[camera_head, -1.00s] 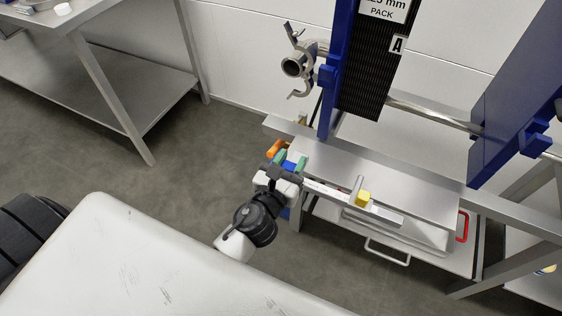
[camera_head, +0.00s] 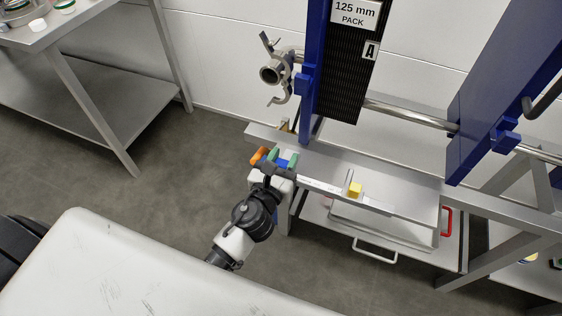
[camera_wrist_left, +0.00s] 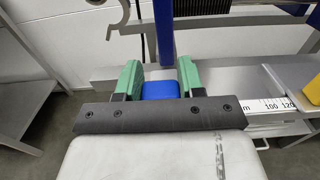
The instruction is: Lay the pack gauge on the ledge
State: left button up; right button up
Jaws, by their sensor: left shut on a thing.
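The pack gauge is a long pale scale bar (camera_head: 322,186) with a blue grip, an orange end (camera_head: 259,155) and a yellow slider (camera_head: 355,190). My left gripper (camera_head: 283,161) is shut on its blue grip, which shows between the green finger pads in the left wrist view (camera_wrist_left: 160,90). The bar points right, along the front of the steel ledge (camera_head: 335,164) below the blue frame. I cannot tell whether the gauge touches the ledge. In the left wrist view the ledge (camera_wrist_left: 228,80) lies just beyond the fingers. My right gripper is out of view.
The black plate pack (camera_head: 345,75) and blue end plate (camera_head: 505,90) stand behind the ledge. A pipe clamp (camera_head: 283,74) hangs at its left. A steel table (camera_head: 60,60) stands at far left.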

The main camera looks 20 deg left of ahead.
aim_at(289, 157)
pick_arm(q)
jog(key=shift+w+d+r, duration=0.1)
jog(key=shift+w+r, duration=0.05)
jog(key=shift+w, duration=2)
jog(key=shift+f+b, duration=1)
jog(key=shift+f, duration=0.5)
jog(key=o, duration=1.2)
jog(key=shift+s, duration=0.1)
